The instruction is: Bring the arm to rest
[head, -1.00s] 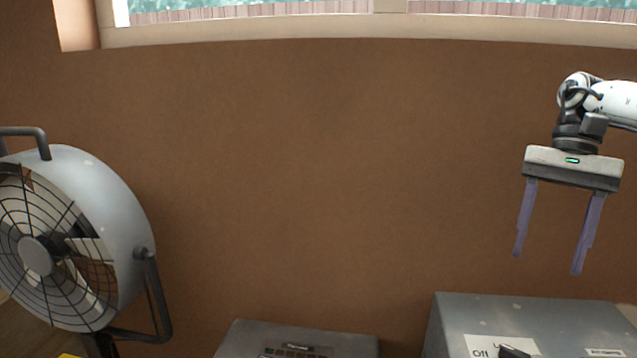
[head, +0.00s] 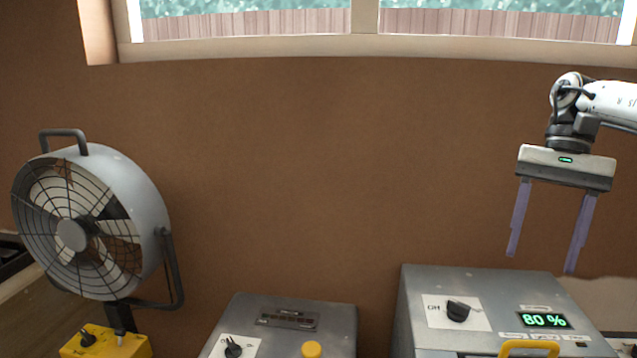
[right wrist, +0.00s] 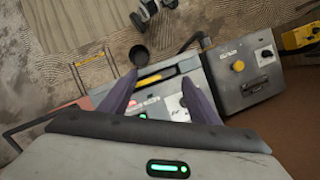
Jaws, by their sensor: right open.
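My right gripper (head: 543,262) is open and empty at the right of the head view. Its two purple fingers point down, above and apart from the grey box with the display (head: 470,280). In the right wrist view the spread fingers (right wrist: 158,80) show over the same box, with nothing between them held. My left gripper is in neither view.
The box has a dark knob (head: 458,311) and a green display reading 80 % (head: 545,320). A second grey box (head: 290,325) with a yellow button stands left of it. A grey fan (head: 125,190) stands at far left above a yellow box (head: 105,343). The wall is brown below a window.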

